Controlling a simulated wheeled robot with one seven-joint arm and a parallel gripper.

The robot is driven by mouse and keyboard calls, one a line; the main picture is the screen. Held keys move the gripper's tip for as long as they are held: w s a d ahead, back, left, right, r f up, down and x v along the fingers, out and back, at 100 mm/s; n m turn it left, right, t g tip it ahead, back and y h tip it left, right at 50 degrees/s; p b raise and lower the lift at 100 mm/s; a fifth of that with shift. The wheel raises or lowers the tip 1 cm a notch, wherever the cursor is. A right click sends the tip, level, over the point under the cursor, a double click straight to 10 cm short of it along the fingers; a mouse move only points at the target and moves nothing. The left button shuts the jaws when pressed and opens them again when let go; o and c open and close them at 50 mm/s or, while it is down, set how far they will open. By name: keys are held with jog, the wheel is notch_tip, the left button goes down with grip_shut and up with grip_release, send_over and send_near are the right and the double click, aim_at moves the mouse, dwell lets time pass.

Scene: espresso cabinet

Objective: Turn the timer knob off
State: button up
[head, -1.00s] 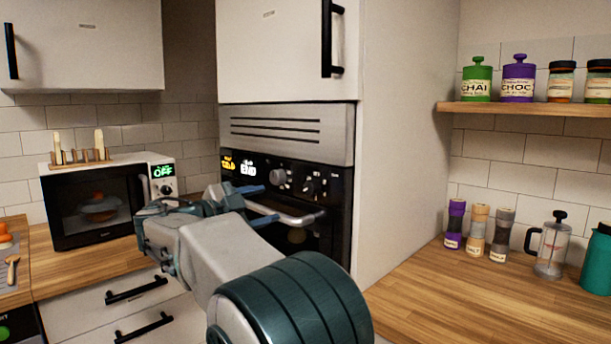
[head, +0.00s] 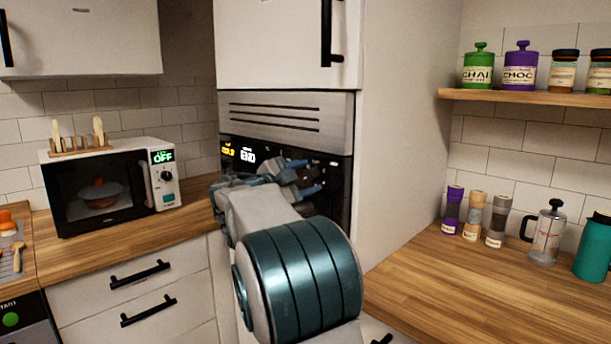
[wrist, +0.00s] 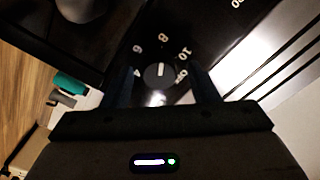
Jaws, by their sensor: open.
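A dark round knob (wrist: 159,76) with a pale pointer line sits on the black oven panel (head: 240,141) in the wrist view. Numbers including 6, 8 and 10 ring it, so it looks like the timer knob, though no label naming it is readable. The pointer stands near upright in that picture. My gripper (head: 306,177) is open in front of the panel's right part, hiding the knobs in the head view. In the wrist view its two fingers (wrist: 161,84) stand on either side of the knob, with gaps. I cannot tell how deep they reach around it.
The panel display (head: 247,155) reads END beside an amber word. A microwave (head: 112,188) showing OFF, with its own knob, stands at left. Spice grinders (head: 473,216), a glass press (head: 547,235) and a teal flask (head: 593,249) stand on the right counter.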

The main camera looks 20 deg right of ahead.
jog(key=c, duration=1)
jog(key=shift+f+n+b, duration=0.15)
jog(key=shift+n+b, duration=0.15)
jog(key=shift+b, duration=0.3)
